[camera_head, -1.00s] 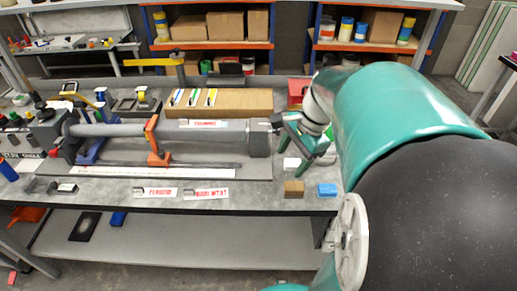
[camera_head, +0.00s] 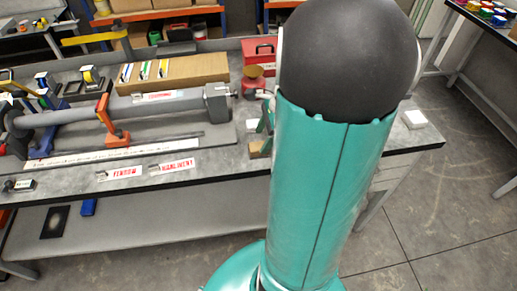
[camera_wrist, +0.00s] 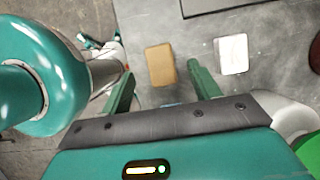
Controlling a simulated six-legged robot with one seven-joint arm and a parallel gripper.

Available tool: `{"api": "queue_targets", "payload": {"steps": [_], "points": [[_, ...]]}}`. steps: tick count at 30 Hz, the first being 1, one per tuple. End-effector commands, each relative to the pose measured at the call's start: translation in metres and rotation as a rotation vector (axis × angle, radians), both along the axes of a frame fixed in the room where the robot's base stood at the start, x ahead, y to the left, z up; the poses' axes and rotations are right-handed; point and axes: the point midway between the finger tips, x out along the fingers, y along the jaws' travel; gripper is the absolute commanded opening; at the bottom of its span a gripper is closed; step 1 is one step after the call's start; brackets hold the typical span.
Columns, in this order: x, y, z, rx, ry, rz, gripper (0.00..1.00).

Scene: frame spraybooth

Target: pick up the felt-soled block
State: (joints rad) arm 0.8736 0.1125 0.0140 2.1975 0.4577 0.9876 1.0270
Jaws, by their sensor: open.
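A small tan block (camera_wrist: 160,65) lies on the grey bench top, between and just beyond my fingertips in the wrist view. It shows partly in the head view (camera_head: 258,149), beside my arm. A white block (camera_wrist: 231,54) lies to its right, outside the right finger. A sliver of a blue block (camera_wrist: 170,104) shows at the palm edge. No underside is visible, so I cannot tell which block is felt-soled. My gripper (camera_wrist: 161,78) is open and empty, pointing down at the bench. In the head view it is mostly hidden behind my arm.
A grey cylinder (camera_head: 170,104) lies in a fixture with an orange clamp (camera_head: 107,115) to the left. A cardboard box (camera_head: 190,70) and a red box (camera_head: 259,52) stand behind. White and red labels (camera_head: 172,166) lie near the front edge. A white pad (camera_head: 414,118) lies at the right.

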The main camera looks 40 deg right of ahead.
Motion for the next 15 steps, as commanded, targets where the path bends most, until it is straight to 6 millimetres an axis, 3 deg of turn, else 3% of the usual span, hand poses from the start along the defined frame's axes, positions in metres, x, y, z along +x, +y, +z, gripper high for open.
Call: {"api": "queue_targets", "payload": {"steps": [9,15], "points": [[0.010,0.014,-0.041,0.003,0.002,0.000,0.62],[0.011,0.016,-0.046,0.001,0.001,0.000,0.62]]}}
